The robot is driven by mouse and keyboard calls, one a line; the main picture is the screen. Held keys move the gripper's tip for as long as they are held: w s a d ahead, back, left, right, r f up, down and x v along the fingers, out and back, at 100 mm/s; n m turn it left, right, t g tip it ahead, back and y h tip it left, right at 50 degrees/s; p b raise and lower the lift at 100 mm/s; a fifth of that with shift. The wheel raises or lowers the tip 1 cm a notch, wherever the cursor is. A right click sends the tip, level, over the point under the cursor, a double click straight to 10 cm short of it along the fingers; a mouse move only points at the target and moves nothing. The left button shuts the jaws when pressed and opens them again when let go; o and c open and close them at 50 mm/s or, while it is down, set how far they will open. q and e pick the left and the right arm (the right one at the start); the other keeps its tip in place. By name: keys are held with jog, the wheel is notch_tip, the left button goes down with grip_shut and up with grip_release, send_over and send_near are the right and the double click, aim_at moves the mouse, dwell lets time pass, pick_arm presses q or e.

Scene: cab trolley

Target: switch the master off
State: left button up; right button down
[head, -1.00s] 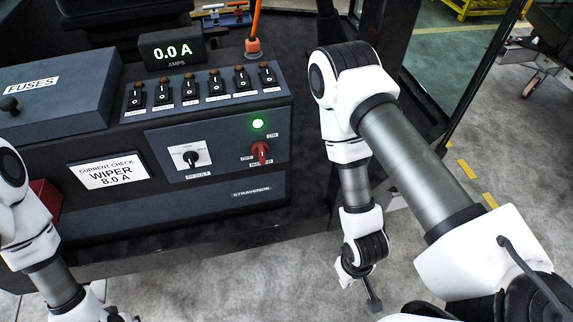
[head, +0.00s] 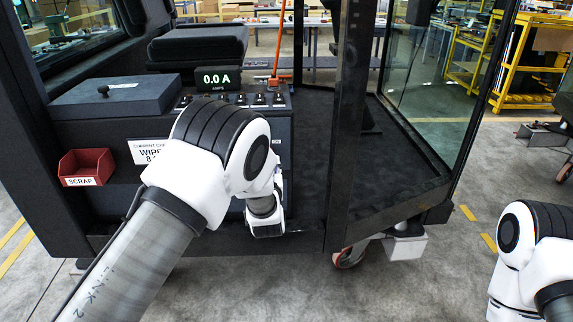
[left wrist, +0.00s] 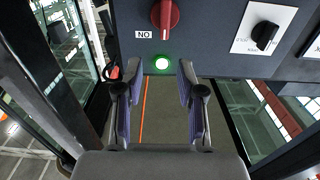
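The red master switch (left wrist: 167,15) is at the top of the left wrist view, cut by the frame edge. Its handle runs up and down in that picture, next to a small upside-down ON label (left wrist: 143,34). The round green lamp (left wrist: 162,63) near it is lit. My left gripper (left wrist: 157,78) is open and empty, its two fingers pointing towards the panel on either side of the lamp. My right gripper is outside both views.
The display (head: 218,79) reads 0.0 A above a row of toggle switches (head: 260,99). A black selector knob (left wrist: 265,35) is beside the master. A red scrap bin (head: 86,165) hangs at the left. A dark cab post (head: 350,120) stands right of the panel.

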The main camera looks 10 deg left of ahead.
pick_arm(q)
jog(key=p+x, duration=0.1)
jog(key=x, duration=0.7)
jog(key=shift+a+f+p, duration=0.3)
jog(key=shift+a+f, duration=0.05)
jog(key=shift+f, duration=0.05)
jog(key=shift+r, duration=0.15)
grip_shut()
